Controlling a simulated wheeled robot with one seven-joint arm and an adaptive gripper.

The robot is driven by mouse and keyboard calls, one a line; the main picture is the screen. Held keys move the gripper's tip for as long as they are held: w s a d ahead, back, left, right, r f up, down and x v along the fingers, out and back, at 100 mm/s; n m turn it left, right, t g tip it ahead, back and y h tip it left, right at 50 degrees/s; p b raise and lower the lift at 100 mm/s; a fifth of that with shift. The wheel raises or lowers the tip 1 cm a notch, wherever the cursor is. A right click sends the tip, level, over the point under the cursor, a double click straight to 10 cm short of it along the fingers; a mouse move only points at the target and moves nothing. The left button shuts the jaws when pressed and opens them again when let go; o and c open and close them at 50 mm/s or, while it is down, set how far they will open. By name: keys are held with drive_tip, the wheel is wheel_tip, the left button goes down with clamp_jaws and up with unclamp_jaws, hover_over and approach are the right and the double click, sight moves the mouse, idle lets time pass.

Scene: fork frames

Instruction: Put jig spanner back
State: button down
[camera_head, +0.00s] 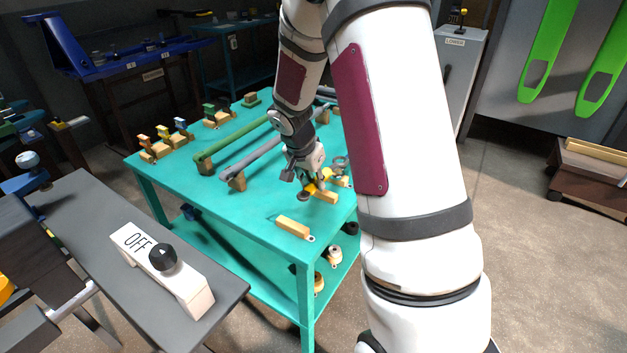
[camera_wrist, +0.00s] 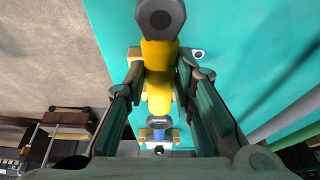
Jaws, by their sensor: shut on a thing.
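The spanner has a yellow handle (camera_wrist: 158,80) and a dark grey head (camera_wrist: 160,18), seen close up in the wrist view. My gripper (camera_wrist: 160,88) is shut on the yellow handle, with one finger on each side. In the head view my gripper (camera_head: 314,183) is low over the right part of the turquoise table (camera_head: 262,205), at a wooden block (camera_head: 325,196). In the wrist view a wooden block (camera_wrist: 134,55) shows behind the handle. I cannot tell whether the spanner touches it.
A separate wooden block (camera_head: 292,226) lies near the table's front edge. Green (camera_head: 231,138) and grey (camera_head: 250,157) bars lie left of my gripper. Small holders (camera_head: 161,142) stand at the far left. A grey bench with an OFF switch box (camera_head: 160,265) is at front left.

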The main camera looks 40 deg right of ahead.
drive_tip(key=shift+f+b, duration=0.6)
drive_tip(key=shift+b, duration=0.15)
drive_tip(key=c, duration=1.3)
unclamp_jaws()
drive_tip(key=shift+c, duration=0.2)
drive_tip(key=shift+r, duration=0.15)
drive_tip(key=shift+s+r+p, duration=0.1)
drive_tip(key=shift+r+p, duration=0.5)
drive_tip(key=shift+p, duration=0.35)
drive_tip(key=v, duration=1.1)
drive_tip(key=s+a+r+n+y, duration=0.1)
drive_tip(key=s+a+r+n, duration=0.4)
drive_tip(key=s+a+r, duration=0.5)
drive_tip(key=s+a+n+y, duration=0.1)
drive_tip(key=s+a+n, duration=0.3)
drive_tip(key=s, duration=0.4)
drive_tip(key=s+a+n+t+y, duration=0.1)
drive_tip(key=s+a+n, duration=0.3)
drive_tip(key=s, duration=0.5)
drive_tip(key=shift+s+f+n+t+y, duration=0.3)
drive_tip(key=shift+s+n+y, duration=0.05)
drive_tip(key=shift+n+y, duration=0.15)
